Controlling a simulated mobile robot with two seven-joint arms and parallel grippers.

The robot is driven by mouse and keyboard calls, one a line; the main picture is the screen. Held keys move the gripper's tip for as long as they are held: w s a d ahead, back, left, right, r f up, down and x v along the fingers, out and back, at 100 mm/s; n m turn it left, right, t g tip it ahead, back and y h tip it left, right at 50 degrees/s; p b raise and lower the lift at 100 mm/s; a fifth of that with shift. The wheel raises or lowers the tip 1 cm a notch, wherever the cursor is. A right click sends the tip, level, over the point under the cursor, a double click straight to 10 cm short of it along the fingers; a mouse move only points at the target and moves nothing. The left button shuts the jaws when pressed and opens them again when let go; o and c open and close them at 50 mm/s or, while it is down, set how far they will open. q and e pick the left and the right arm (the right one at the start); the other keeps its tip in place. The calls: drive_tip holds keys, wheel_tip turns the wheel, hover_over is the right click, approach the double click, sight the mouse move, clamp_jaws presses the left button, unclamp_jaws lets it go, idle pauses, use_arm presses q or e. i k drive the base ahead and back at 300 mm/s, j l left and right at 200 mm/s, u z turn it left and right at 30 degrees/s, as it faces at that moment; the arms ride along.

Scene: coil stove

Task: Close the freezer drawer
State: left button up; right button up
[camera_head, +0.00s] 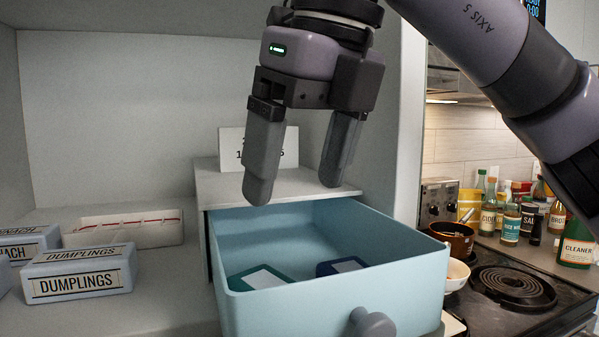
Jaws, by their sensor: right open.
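The light blue freezer drawer (330,294) is pulled out from its pale housing (270,184) inside the freezer. Its round grey knob (373,323) is on the front panel, near the bottom edge of the view. Inside the drawer lie a green item (262,278) and a dark blue item (341,266). My right gripper (298,190) is open and empty, pointing down. Its fingertips appear over the rear part of the drawer, in front of the housing. I cannot tell its exact height above the drawer. My left gripper is not in view.
A white labelled card (258,148) stands on the housing. At right are the coil stove (513,286), a brown pot (453,238), a white bowl (456,276) and several bottles (511,224).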

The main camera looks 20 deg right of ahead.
sight(402, 294)
drive_tip(key=k, duration=1)
